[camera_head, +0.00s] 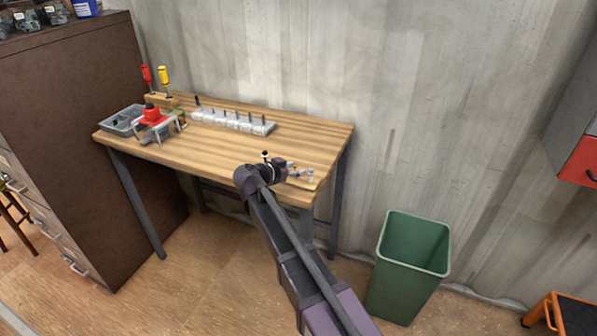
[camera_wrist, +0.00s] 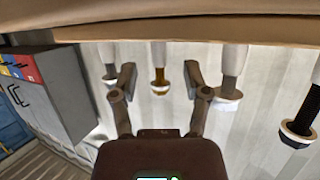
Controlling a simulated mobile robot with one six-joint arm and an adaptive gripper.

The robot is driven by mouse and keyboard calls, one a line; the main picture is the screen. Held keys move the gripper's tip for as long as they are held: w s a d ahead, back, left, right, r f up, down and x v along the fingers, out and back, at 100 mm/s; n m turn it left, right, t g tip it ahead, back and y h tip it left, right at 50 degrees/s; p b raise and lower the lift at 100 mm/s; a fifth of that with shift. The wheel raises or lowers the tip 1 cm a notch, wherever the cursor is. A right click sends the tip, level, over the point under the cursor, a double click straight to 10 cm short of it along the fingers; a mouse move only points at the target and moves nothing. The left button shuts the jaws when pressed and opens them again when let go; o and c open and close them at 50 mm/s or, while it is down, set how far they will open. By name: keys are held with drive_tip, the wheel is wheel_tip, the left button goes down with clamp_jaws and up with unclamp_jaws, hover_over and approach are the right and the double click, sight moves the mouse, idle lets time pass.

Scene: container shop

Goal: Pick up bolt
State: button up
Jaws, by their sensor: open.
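In the wrist view the wooden surface runs along the top and several bolts point downward in the picture from pale sleeves. One bolt with a dark gold shank and a pale-rimmed head (camera_wrist: 159,80) appears between the two fingers of my gripper (camera_wrist: 161,76). The fingers are spread apart, and I see no contact with it. In the head view my gripper (camera_head: 288,171) is at the workbench's (camera_head: 300,134) front right corner, partly hidden by my arm.
A pale rack (camera_head: 232,124) with upright pegs, a red clamp-like tool (camera_head: 152,117), a grey tray (camera_head: 121,121) and two screwdrivers (camera_head: 164,78) occupy the bench's left and back. The bench's middle is clear. A green bin (camera_head: 409,266) stands on the floor to the right.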

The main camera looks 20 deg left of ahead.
sight(295, 166)
clamp_jaws()
drive_tip(key=shift+r, duration=0.2)
idle(0.4)
wheel_tip(295, 166, up, 4)
drive_tip(key=p, duration=0.4)
drive_tip(key=shift+f, duration=0.25)
drive_tip(key=s+a, duration=0.2)
drive_tip(key=s, duration=0.5)
drive_tip(key=s+a+r+p, duration=0.1)
drive_tip(key=s+a, duration=0.2)
drive_tip(key=s, duration=0.5)
drive_tip(key=shift+a, duration=0.2)
drive_tip(key=shift+s, duration=0.2)
